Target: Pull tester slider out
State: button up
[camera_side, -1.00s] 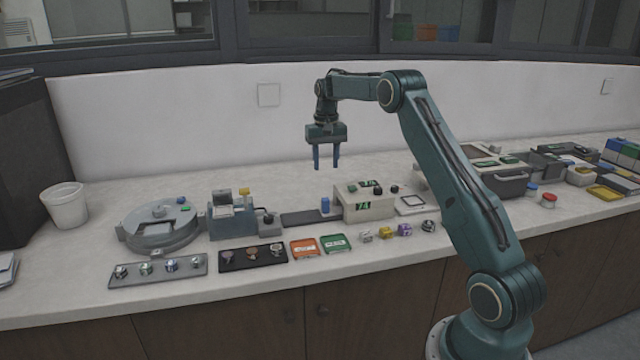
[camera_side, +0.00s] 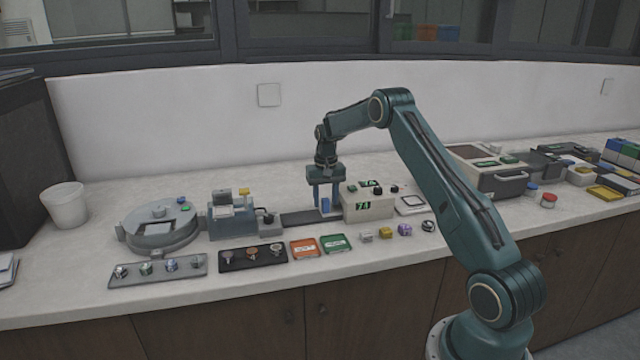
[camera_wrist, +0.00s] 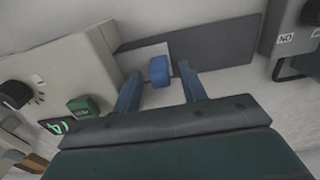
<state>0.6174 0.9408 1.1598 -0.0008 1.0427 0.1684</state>
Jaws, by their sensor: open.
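The tester is a beige box (camera_side: 368,207) with a green display and dark knobs; it also shows at the left of the wrist view (camera_wrist: 70,65). Its slider has a blue handle (camera_side: 325,205) beside the box's left side, at the right end of a dark flat track (camera_side: 300,218). In the wrist view the blue handle (camera_wrist: 159,70) stands on a light plate between the fingers. My gripper (camera_side: 326,206) is open and lowered around the handle, with one finger on each side. In the wrist view, gaps show between my gripper's fingers (camera_wrist: 161,88) and the handle.
A grey-blue press unit (camera_side: 232,220) stands left of the track, with a round grey device (camera_side: 160,228) beyond it. Orange (camera_side: 304,247) and green (camera_side: 335,243) trays lie in front. Small coloured cubes (camera_side: 386,233) lie before the tester. The counter behind the track is clear.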

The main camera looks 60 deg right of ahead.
jog(key=shift+f, duration=0.65)
jog(key=shift+c, duration=0.2)
grip_shut()
jog(key=w+a, duration=0.8)
jog(key=shift+w+a, duration=0.25)
jog(key=shift+w, duration=0.05)
jog(key=shift+o, duration=0.2)
grip_release()
jog(key=shift+r, duration=0.1)
notch_tip(320, 180, up, 8)
